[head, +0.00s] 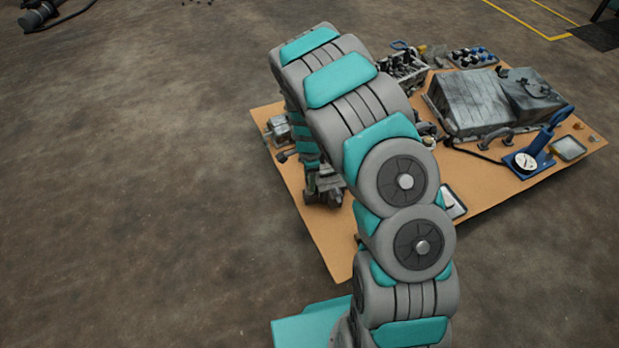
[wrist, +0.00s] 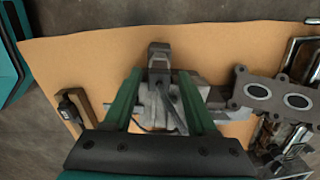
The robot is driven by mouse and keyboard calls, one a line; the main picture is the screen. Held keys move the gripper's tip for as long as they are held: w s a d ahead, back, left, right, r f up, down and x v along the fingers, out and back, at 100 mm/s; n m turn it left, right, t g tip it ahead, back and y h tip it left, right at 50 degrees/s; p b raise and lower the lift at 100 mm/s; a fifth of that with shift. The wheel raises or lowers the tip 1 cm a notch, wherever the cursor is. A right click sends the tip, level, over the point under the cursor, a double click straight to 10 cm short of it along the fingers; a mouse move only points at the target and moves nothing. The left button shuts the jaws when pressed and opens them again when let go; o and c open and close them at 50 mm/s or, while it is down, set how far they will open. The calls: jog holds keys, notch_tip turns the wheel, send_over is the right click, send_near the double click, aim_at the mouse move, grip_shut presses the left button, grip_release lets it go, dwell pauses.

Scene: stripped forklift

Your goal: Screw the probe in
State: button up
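In the wrist view my gripper (wrist: 160,76) points down over the brown board. Its two green fingers stand well apart. Between and beyond them is a grey metal block (wrist: 212,95) with a dark upright piece (wrist: 159,56) and thin dark cable-like lines. I see no finger clearly touching these. A small dark fitting with a cable (wrist: 68,106) lies to the left beside a brown bracket; I cannot tell whether it is the probe.
The brown board (head: 490,190) lies on the concrete floor (head: 130,180). A large grey casing (head: 470,105), a blue gauge stand (head: 540,150) and trays of small parts fill its right and back. In the wrist view a grey two-hole plate (wrist: 275,95) is close on the right.

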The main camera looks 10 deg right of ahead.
jog(key=shift+r, duration=0.1)
notch_tip(320, 180, up, 6)
jog(key=shift+r, duration=0.75)
jog(key=shift+s+d+r, duration=0.1)
jog(key=shift+s+r, duration=0.05)
jog(key=shift+r, duration=0.15)
jog(key=s+r+n+g+p, duration=0.1)
jog(key=s+r+n, duration=1.1)
jog(key=s+r, duration=1.1)
jog(key=s+r+n, duration=0.1)
jog(key=s+n, duration=0.4)
jog(key=s, duration=0.8)
jog(key=shift+s+d+r+n+g, duration=0.3)
jog(key=shift+r+g, duration=0.1)
